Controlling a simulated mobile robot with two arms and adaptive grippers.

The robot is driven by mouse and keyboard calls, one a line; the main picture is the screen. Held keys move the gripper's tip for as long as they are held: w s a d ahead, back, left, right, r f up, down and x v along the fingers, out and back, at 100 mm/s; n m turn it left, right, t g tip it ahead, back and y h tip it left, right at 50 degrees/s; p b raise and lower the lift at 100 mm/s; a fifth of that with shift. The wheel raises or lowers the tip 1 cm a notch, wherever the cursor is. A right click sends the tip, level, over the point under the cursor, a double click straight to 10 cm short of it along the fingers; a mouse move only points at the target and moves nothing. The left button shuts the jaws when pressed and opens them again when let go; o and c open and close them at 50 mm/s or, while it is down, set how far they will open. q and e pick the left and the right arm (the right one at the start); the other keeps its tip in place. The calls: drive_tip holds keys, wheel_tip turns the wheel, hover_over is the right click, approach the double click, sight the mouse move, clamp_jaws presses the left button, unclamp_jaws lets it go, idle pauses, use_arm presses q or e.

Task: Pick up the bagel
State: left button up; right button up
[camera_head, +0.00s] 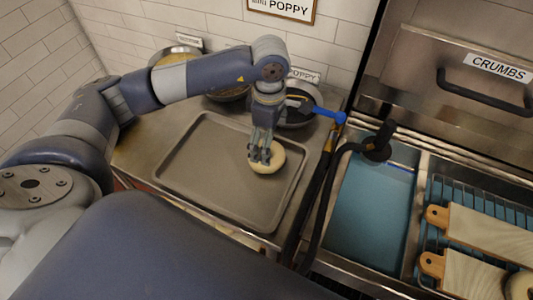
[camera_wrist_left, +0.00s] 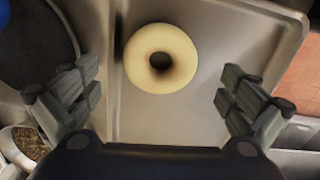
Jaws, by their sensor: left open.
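A pale ring-shaped bagel (camera_head: 270,163) lies on a grey metal tray (camera_head: 196,178) on the counter, toward the tray's right side. My left gripper (camera_head: 264,158) is above the bagel, pointing down, and its fingers hide part of it. In the left wrist view the bagel (camera_wrist_left: 150,58) shows whole, ahead of the two spread fingers and left of the middle between them. The left gripper (camera_wrist_left: 158,92) is open with nothing between its fingers. My right gripper is not in either view.
Several bowls, one dark with a blue-handled tool (camera_head: 330,114), stand behind the tray by the tiled wall. To the right are a blue water basin (camera_head: 365,215), a black hose (camera_head: 320,195) and wooden boards (camera_head: 485,240). The tray's left part is bare.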

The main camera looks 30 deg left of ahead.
sight(278, 153)
use_arm(q)
drive_tip(key=f, duration=0.1)
drive_tip(key=f+p, duration=0.1)
drive_tip(key=f, duration=0.1)
drive_tip(key=f+p, duration=0.1)
drive_tip(key=shift+s+a+f, duration=0.15)
drive_tip(key=shift+a, duration=0.15)
drive_tip(key=shift+f, duration=0.55)
drive_tip(key=c, duration=1)
